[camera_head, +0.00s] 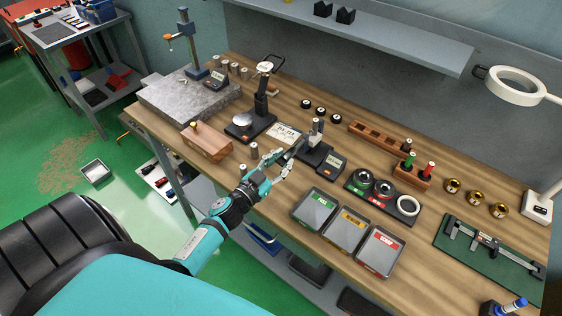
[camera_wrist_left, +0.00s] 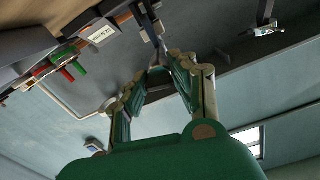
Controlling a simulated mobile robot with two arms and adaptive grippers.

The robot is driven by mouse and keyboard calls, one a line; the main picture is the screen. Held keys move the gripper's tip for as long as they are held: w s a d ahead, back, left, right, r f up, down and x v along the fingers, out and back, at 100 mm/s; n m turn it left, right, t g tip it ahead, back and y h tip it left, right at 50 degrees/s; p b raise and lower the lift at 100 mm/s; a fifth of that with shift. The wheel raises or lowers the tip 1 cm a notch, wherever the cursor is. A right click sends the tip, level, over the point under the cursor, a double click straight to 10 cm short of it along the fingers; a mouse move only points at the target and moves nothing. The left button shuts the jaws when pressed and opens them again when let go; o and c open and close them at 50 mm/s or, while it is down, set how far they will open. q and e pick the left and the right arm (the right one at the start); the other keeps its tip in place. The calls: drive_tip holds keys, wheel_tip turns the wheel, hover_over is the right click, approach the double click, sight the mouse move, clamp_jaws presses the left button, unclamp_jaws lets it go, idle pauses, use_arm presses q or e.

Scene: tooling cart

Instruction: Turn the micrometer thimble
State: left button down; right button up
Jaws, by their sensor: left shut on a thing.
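The micrometer (camera_head: 315,139) sits in a dark stand near the middle of the bench, beside a small digital display (camera_head: 333,163). My left gripper (camera_head: 276,160) is at its near left end, with its fingers around the thimble end. The fingers hide most of the thimble in the head view. In the left wrist view, my left gripper (camera_wrist_left: 157,66) has its fingertips closed in on a slim grey part, which I take to be the thimble (camera_wrist_left: 158,48). Its markings are too small to read. My right gripper is in neither view.
Three trays (camera_head: 343,232) with green, yellow and red labels stand along the near edge. A dial gauge stand (camera_head: 261,105) and a wooden box (camera_head: 206,143) are to the left. Ring gauges (camera_head: 383,189) are to the right. A small cylinder (camera_head: 254,150) stands close to my left gripper.

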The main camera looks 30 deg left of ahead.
use_arm(q)
drive_tip(key=m, duration=0.3)
drive_tip(key=shift+f+m+b, duration=0.1)
drive_tip(key=shift+m+b, duration=0.2)
drive_tip(key=shift+b, duration=0.05)
drive_tip(key=m+b, duration=0.1)
drive_tip(key=m, duration=0.2)
drive_tip(key=shift+m, duration=0.3)
drive_tip(key=m+b, duration=0.1)
drive_tip(key=m, duration=0.2)
drive_tip(key=shift+d+m, duration=0.1)
drive_tip(key=shift+m, duration=0.2)
drive_tip(key=shift+f+m+b, duration=0.1)
drive_tip(key=shift+m+b, duration=0.4)
drive_tip(key=shift+m, duration=1.4)
drive_tip(key=c, duration=1)
unclamp_jaws()
drive_tip(key=shift+s, duration=0.1)
